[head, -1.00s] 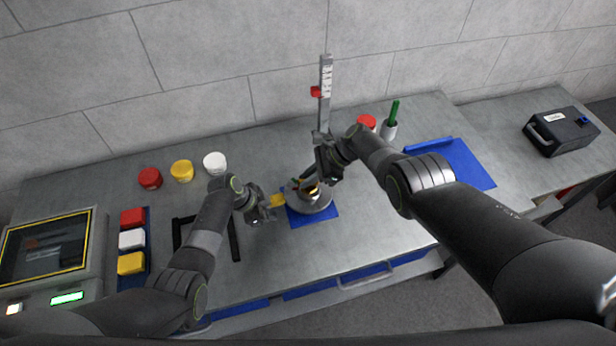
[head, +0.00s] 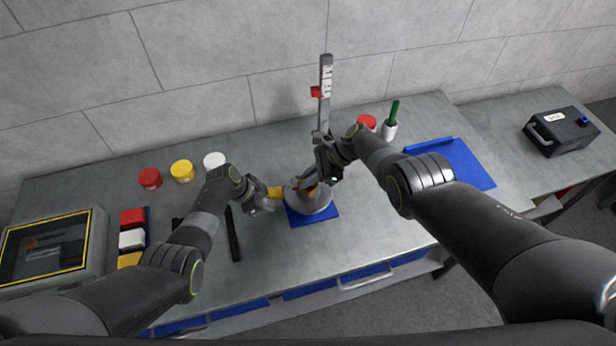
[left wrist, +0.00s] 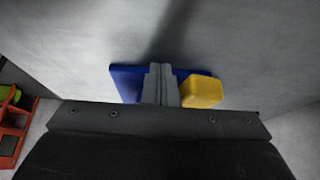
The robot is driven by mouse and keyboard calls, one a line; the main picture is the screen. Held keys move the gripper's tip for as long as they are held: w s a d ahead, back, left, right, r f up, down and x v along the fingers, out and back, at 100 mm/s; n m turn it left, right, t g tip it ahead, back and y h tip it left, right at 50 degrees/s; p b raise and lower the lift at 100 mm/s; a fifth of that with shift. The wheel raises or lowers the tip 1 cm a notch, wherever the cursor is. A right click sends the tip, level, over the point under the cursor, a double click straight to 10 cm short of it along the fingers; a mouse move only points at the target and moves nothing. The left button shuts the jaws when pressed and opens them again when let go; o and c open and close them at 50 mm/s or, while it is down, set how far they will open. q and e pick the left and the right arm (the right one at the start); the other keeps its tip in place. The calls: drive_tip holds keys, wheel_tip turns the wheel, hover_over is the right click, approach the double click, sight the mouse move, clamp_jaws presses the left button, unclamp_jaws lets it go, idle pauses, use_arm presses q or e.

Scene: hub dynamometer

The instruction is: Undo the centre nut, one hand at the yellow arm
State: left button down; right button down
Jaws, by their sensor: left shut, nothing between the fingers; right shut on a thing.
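The round grey hub (head: 318,206) sits on a blue mat (head: 326,216) in the middle of the bench. The yellow arm (head: 275,192) sticks out from its left side; in the left wrist view it is a yellow block (left wrist: 202,92). My left gripper (head: 268,203) is shut and empty, beside the yellow arm's near side. In the left wrist view its closed fingers (left wrist: 160,84) lie just left of the yellow block; I cannot tell whether they touch. My right gripper (head: 307,184) is shut at the hub's centre, apparently on the centre nut, which the fingers mostly hide.
A grey upright post (head: 325,90) with a red slider stands behind the hub. Red (head: 150,178), yellow (head: 182,171) and white (head: 214,161) round pots stand at the back left. A screen console (head: 45,245) is at the left, a blue tray (head: 462,165) at the right.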

use_arm(q)
drive_tip(key=shift+w, duration=0.15)
drive_tip(key=shift+w, duration=1.35)
use_arm(e)
drive_tip(key=c, duration=0.9)
unclamp_jaws()
drive_tip(key=shift+w+a+r, duration=0.1)
drive_tip(key=shift+r, duration=3.65)
